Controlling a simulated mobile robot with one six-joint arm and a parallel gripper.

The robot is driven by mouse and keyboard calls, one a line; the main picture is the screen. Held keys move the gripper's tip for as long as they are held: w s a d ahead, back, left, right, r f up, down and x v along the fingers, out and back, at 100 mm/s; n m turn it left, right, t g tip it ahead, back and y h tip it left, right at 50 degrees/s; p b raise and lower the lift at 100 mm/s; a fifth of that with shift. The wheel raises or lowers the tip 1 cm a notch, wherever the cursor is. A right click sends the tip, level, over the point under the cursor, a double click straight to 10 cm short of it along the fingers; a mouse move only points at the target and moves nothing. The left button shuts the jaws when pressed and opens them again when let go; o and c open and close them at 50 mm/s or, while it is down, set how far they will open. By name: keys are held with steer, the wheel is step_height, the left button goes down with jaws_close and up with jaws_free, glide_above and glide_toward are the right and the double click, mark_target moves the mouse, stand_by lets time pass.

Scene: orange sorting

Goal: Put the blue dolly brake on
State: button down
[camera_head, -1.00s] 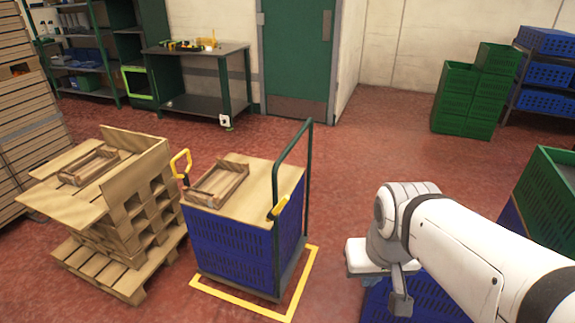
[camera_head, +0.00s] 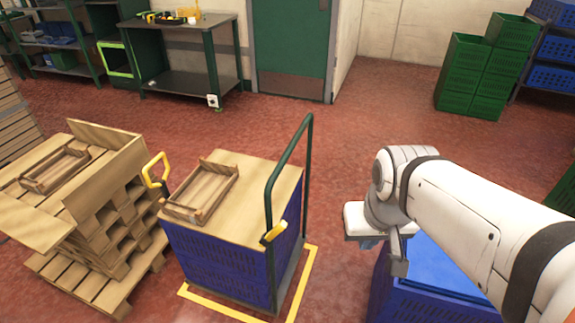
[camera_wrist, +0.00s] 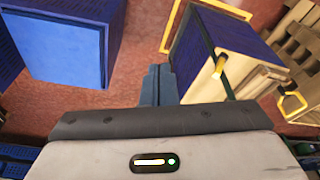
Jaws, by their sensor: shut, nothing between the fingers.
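The blue dolly carries blue crates (camera_head: 215,262) under a wooden top (camera_head: 255,178). Its dark green push handle (camera_head: 309,150) rises on the right side. In the wrist view the yellow lever (camera_wrist: 219,66) is up and right of my fingers, beside the handle post. My gripper (camera_wrist: 158,72) is shut and empty, apart from the lever. In the head view my gripper (camera_head: 398,258) hangs to the right of the dolly, over another blue crate stack.
A yellow floor outline (camera_head: 308,275) surrounds the dolly. Stacked pallets (camera_head: 95,235) and a yellow loop handle (camera_head: 155,170) stand to its left. A blue crate stack (camera_head: 420,300) is at the lower right. Red floor is open between dolly and green crates (camera_head: 470,75).

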steer(key=w+a+f+m+y+b, duration=0.3)
steer(key=w+f+m+y+b, duration=0.3)
steer(key=w+f+m, duration=0.9)
step_height(320, 180, down, 2)
steer(key=m+y, duration=0.2)
steer(key=m, duration=0.5)
steer(key=shift+w+t, duration=0.3)
steer(key=shift+w, duration=0.05)
glide_toward(272, 235)
steer(key=f, duration=0.1)
steer(key=w+f, duration=0.1)
steer(key=f, duration=0.2)
steer(key=shift+w+a+f+b, duration=0.1)
steer(key=shift+w+a+b, duration=0.15)
steer(key=shift+w+b, duration=0.15)
